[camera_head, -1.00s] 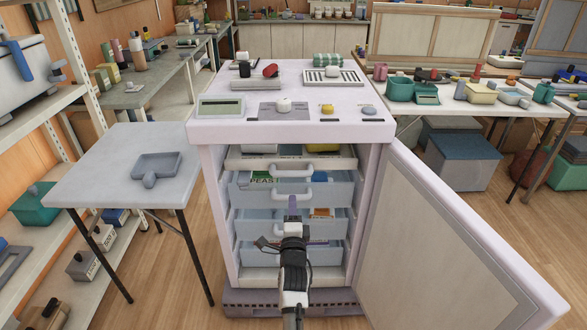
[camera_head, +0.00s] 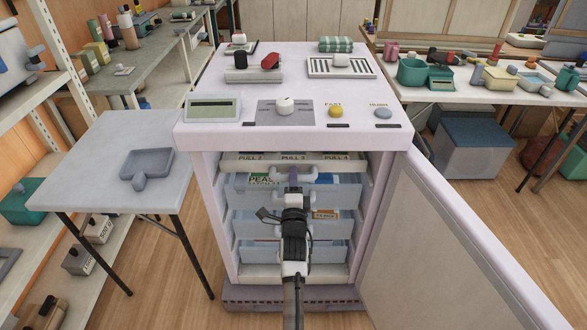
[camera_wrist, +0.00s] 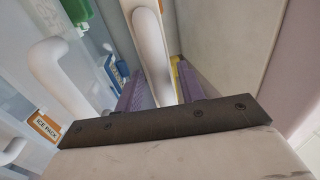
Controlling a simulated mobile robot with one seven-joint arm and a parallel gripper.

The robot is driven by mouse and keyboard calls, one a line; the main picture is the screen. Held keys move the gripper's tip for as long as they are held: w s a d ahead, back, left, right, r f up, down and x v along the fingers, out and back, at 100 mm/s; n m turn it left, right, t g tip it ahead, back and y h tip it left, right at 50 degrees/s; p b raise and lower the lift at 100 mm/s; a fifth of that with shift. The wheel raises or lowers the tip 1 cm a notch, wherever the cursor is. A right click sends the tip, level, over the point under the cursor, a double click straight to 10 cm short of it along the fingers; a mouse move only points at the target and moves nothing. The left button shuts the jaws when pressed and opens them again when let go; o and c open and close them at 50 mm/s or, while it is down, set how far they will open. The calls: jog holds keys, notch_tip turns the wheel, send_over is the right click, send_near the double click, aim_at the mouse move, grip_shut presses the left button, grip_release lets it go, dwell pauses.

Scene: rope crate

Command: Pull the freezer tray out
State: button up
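The freezer (camera_head: 292,128) stands open with several pull-out trays inside. The top tray (camera_head: 240,165) is a pale shelf-like tray with "PULL" labels along its front and a white bar handle (camera_head: 310,173). My gripper (camera_head: 293,178) is at this handle in the head view. In the wrist view, the white handle (camera_wrist: 151,45) runs between my two purple fingers (camera_wrist: 165,88). I cannot tell whether they press on it. Below is a bluish see-through basket marked "PEAS" (camera_head: 340,192); its handle (camera_wrist: 60,75) shows left in the wrist view. My wrist hides the middle of the lower baskets.
The freezer door (camera_head: 430,240) is swung wide open on the right. A grey side table (camera_head: 100,165) with a small scoop-like tray (camera_head: 147,165) stands left. Shelving (camera_head: 25,215) is farther left.

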jog(key=shift+w+r, duration=0.1)
jog(key=shift+w, duration=0.25)
grip_shut()
jog(key=shift+s, duration=0.15)
